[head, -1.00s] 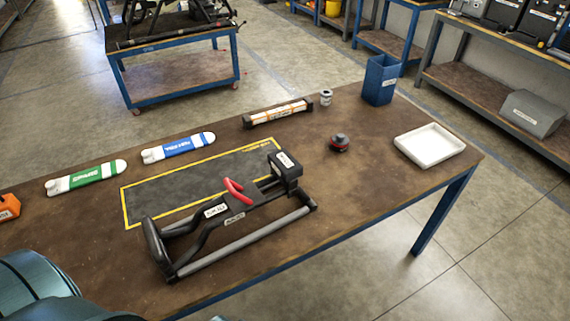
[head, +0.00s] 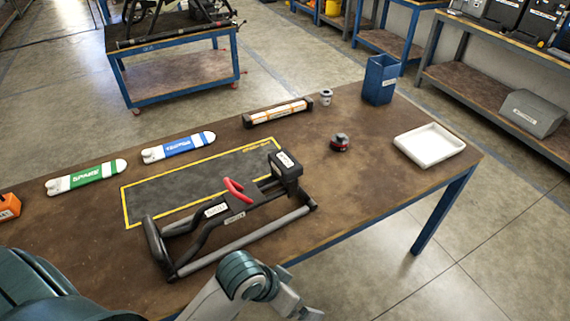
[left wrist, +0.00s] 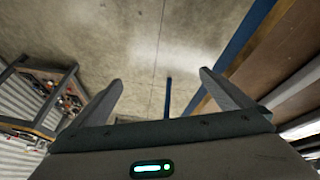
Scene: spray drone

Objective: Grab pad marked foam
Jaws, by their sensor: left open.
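I cannot make out a pad legibly marked foam in either view. A green-and-white piece (head: 86,177) and a blue-and-white piece (head: 178,148) lie along the table's far side, with labels too small to read surely. A dark bar with an orange-and-white band (head: 277,113) lies to their right. A black frame with a red handle (head: 234,190) rests partly over a yellow-outlined dark mat (head: 150,200). My left gripper (head: 290,299) is beyond the table's near edge, empty. In the left wrist view its fingers (left wrist: 160,80) are apart, over floor.
On the table (head: 390,205) stand a small red-and-black part (head: 340,142), a small grey cylinder (head: 325,97), a blue bin (head: 380,79) and a white tray (head: 430,145). An orange item (head: 9,207) lies at the left. The table's right front is clear.

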